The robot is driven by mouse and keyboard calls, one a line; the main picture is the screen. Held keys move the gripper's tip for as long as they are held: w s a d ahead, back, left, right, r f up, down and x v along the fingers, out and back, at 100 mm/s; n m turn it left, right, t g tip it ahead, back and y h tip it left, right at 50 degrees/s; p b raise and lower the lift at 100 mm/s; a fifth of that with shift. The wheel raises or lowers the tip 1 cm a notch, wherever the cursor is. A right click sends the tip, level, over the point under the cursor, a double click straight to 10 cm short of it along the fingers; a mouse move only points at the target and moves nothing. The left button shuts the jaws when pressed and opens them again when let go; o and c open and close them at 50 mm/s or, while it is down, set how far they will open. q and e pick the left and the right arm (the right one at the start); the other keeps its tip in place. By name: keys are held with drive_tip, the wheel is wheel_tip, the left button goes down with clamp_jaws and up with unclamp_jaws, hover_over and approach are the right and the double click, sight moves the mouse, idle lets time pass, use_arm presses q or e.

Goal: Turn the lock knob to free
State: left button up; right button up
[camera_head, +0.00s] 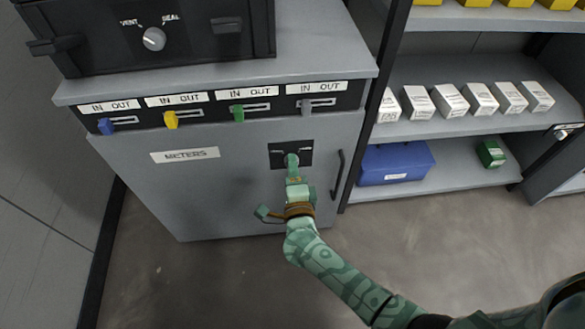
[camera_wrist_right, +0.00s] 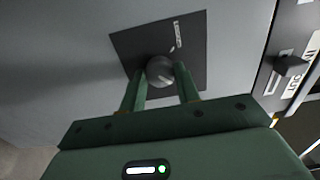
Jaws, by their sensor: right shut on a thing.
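The lock knob (camera_wrist_right: 160,70) is a round grey knob on a square black plate (camera_wrist_right: 193,42), with a small white label and a tick mark. In the head view the plate (camera_head: 277,160) is on the upper right of the grey METERS cabinet door, and the gripper mostly hides the knob. My right gripper (camera_head: 291,163) reaches straight at the plate. In the right wrist view its two green fingers (camera_wrist_right: 160,84) stand on either side of the knob and are shut on it. The label wording is too small to read. My left gripper is not in view.
A black door handle (camera_head: 338,175) stands just right of the plate. Above the door are IN/OUT slots with blue, yellow, green and grey (camera_head: 306,105) levers. A black box (camera_head: 150,40) with a VENT/SEAL dial sits on top. Shelves (camera_head: 470,125) with white boxes stand at right.

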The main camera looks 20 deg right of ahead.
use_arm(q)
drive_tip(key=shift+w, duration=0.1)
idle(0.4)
use_arm(e)
drive_tip(key=o, duration=1)
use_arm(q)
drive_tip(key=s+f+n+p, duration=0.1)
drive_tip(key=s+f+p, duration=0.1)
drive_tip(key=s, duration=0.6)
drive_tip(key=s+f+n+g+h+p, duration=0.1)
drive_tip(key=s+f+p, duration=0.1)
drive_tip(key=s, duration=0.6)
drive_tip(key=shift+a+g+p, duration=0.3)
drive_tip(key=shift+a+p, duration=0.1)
use_arm(e)
drive_tip(key=v, duration=1.6)
drive_tip(key=shift+s, duration=0.15)
drive_tip(key=shift+s, duration=0.1)
